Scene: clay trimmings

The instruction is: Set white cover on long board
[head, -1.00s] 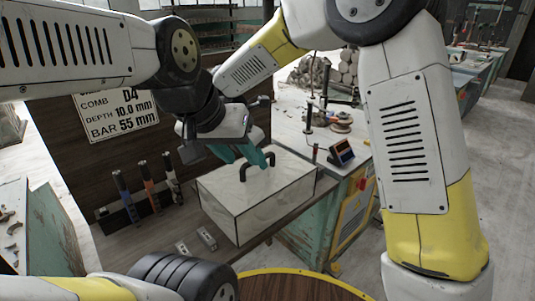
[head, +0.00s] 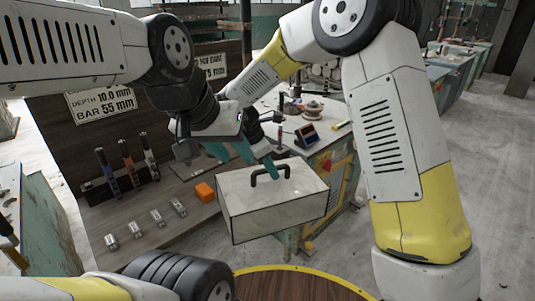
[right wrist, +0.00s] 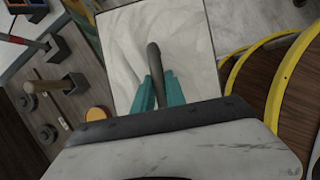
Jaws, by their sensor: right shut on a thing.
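The white cover (head: 262,208) is a pale marbled box with a black loop handle (head: 268,171) on top. My right gripper (head: 262,166) is shut on the handle; its teal fingers flank the handle in the right wrist view (right wrist: 160,88), with the cover (right wrist: 130,50) beyond. The cover appears held over the right edge of the dark wooden bench; its underside is hidden. I cannot tell which surface is the long board.
A green-sided workbench (head: 322,166) stands beyond the cover. Grey floor (head: 500,150) is clear at right.

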